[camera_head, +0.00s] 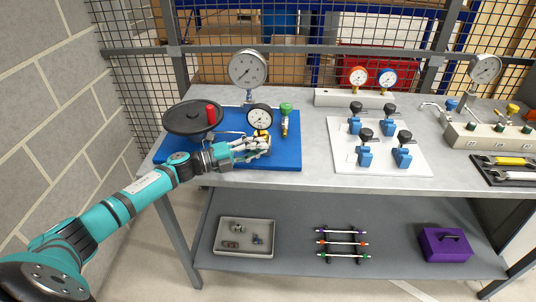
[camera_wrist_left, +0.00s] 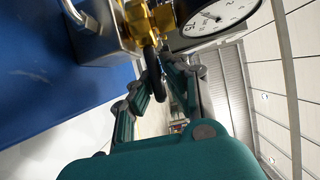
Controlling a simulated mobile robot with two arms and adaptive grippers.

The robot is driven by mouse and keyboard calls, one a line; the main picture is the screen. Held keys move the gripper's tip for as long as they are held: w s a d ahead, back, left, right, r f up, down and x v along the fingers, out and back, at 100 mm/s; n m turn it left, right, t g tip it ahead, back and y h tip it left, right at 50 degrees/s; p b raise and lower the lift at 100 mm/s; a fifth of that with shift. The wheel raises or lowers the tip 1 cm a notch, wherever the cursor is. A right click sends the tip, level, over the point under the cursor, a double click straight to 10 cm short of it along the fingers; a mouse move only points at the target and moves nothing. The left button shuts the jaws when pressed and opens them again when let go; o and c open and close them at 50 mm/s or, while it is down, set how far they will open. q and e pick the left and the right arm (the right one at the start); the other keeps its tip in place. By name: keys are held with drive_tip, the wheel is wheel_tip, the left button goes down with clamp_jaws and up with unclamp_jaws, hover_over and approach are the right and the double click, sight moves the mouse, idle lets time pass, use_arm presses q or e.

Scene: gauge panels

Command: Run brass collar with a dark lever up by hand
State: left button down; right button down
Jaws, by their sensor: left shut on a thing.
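The brass collar (camera_wrist_left: 142,18) sits under a small black-rimmed gauge (camera_head: 259,119), beside a grey metal block (camera_wrist_left: 100,28). Its dark lever (camera_wrist_left: 153,72) points down in the wrist view, toward my fingers. My left gripper (camera_head: 262,146) is at the front of the blue board (camera_head: 288,160), just below the small gauge. In the wrist view its fingers (camera_wrist_left: 164,72) are closed around the lever's end; the exact contact is partly hidden. In the head view my fingers hide most of the collar and lever. My right gripper is in neither view.
On the blue board are a black handwheel (camera_head: 185,118) with a red knob, a large gauge (camera_head: 248,69) and a green-knobbed valve (camera_head: 286,109). A white board (camera_head: 345,159) with several blue valves lies to the right. Bare bench lies between the boards.

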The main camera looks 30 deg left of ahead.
use_arm(q)
drive_tip(key=shift+s+a+f+m+g+h+b, duration=0.15)
drive_tip(key=shift+f+m+g+h+b, duration=0.15)
drive_tip(key=shift+g+h+b, duration=0.15)
drive_tip(key=c, duration=1.5)
unclamp_jaws()
drive_tip(key=shift+o, duration=0.7)
drive_tip(key=shift+r, duration=0.15)
drive_tip(key=v, duration=1.2)
